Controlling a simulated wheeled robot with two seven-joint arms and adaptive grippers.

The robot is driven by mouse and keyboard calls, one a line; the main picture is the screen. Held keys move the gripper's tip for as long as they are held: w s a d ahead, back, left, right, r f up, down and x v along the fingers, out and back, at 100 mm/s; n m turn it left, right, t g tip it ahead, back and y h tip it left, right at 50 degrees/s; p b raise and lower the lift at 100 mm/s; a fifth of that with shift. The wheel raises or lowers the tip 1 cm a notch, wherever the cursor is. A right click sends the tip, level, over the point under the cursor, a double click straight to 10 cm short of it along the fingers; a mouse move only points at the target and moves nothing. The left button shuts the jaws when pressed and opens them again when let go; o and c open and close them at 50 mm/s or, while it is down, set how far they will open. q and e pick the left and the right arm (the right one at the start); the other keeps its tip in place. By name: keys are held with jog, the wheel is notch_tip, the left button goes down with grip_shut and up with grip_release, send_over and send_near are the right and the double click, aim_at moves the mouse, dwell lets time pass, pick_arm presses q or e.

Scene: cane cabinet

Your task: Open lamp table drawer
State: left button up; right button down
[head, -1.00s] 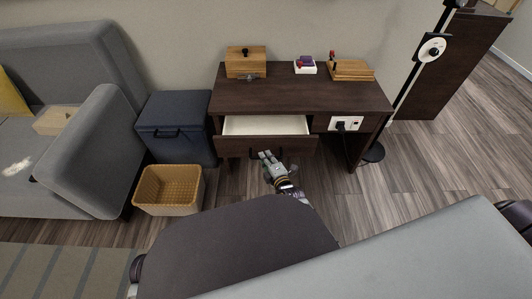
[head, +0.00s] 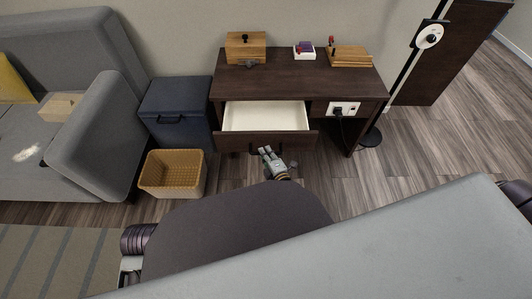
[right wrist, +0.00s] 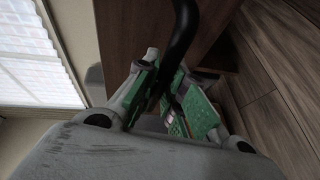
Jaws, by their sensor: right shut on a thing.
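The dark brown lamp table (head: 300,84) stands against the wall. Its left drawer (head: 265,117) is pulled well out, and its white inside looks empty. My right gripper (head: 266,152) is at the drawer front (head: 240,142), shut on the black drawer handle. In the right wrist view, the handle (right wrist: 184,35) passes between the green-padded fingers (right wrist: 165,82), beside the brown drawer front (right wrist: 135,32). My left gripper is not in view.
A dark blue box (head: 175,108) and a wicker basket (head: 172,174) stand left of the table, beside the grey sofa (head: 95,140). A lamp pole (head: 405,78) stands to the right. Wooden boxes (head: 246,46) are on the tabletop. Floor in front of the drawer is partly clear.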

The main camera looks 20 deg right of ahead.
jog(key=c, duration=1.5)
grip_release()
jog(key=shift+v, duration=6)
jog(key=shift+w, duration=0.1)
